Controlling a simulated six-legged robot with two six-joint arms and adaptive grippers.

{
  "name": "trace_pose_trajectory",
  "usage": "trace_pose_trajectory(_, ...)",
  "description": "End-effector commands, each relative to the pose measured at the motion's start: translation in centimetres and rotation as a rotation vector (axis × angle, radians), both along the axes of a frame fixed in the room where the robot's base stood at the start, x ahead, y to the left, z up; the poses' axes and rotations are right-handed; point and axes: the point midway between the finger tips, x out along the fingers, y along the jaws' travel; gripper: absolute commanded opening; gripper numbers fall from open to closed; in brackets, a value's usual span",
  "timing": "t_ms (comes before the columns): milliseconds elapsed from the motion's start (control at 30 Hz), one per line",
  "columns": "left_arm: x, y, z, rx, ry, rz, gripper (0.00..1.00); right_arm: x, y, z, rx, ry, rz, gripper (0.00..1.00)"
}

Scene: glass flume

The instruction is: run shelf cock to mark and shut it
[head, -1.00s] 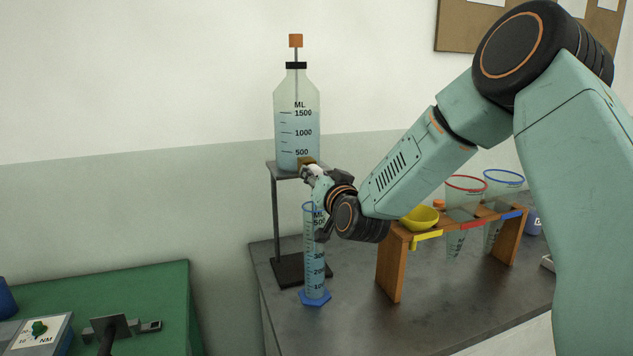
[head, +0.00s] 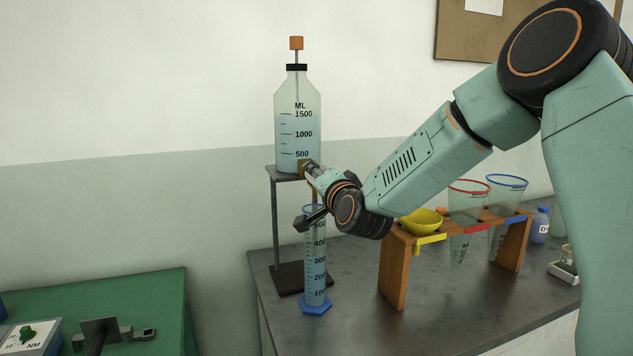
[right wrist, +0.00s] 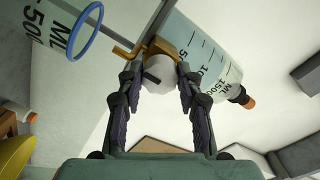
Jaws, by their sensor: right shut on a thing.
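A tall bottle (head: 297,125) with pale blue liquid and an orange-topped rod stands on a small raised shelf (head: 284,174). A brass cock (right wrist: 170,45) with a white knob (right wrist: 158,72) is at the bottle's lower end. My right gripper (head: 308,172) is shut on the white knob, its fingers (right wrist: 158,78) on either side in the right wrist view. A measuring cylinder (head: 315,262) with a blue rim and foot stands upright below the cock; my wrist partly hides its top. Its liquid level is hard to tell. My left gripper is out of view.
A wooden rack (head: 393,275) right of the cylinder holds a yellow bowl (head: 421,220) and red- and blue-rimmed cones (head: 467,220). A small blue bottle (head: 540,226) stands behind. A green bench (head: 150,305) lies at the lower left. Clear bench top lies right of the cylinder's foot.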

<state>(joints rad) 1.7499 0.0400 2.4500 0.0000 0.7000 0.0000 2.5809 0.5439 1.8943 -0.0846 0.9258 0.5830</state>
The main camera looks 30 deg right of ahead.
Motion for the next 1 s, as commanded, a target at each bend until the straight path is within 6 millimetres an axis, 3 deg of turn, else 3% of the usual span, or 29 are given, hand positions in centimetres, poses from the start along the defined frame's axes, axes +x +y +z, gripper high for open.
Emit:
trace_pose_trajectory(433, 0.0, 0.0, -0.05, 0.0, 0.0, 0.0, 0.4, 0.0, -0.02, 0.05, 0.013, -0.004, -0.001, 0.04)
trace_pose_trajectory(467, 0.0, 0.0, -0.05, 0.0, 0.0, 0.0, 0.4, 0.0, -0.02, 0.05, 0.013, -0.004, -0.001, 0.37)
trace_pose_trajectory(500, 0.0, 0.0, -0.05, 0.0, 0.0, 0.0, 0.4, 0.0, -0.02, 0.05, 0.012, -0.003, -0.001, 0.41)
trace_pose_trajectory(700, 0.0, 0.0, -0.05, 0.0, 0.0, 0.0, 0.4, 0.0, -0.01, 0.03, 0.011, -0.003, 0.0, 0.57)
trace_pose_trajectory(1000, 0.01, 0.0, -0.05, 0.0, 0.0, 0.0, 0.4, -0.06, 0.01, 0.0, 0.011, -0.003, 0.0, 0.58)
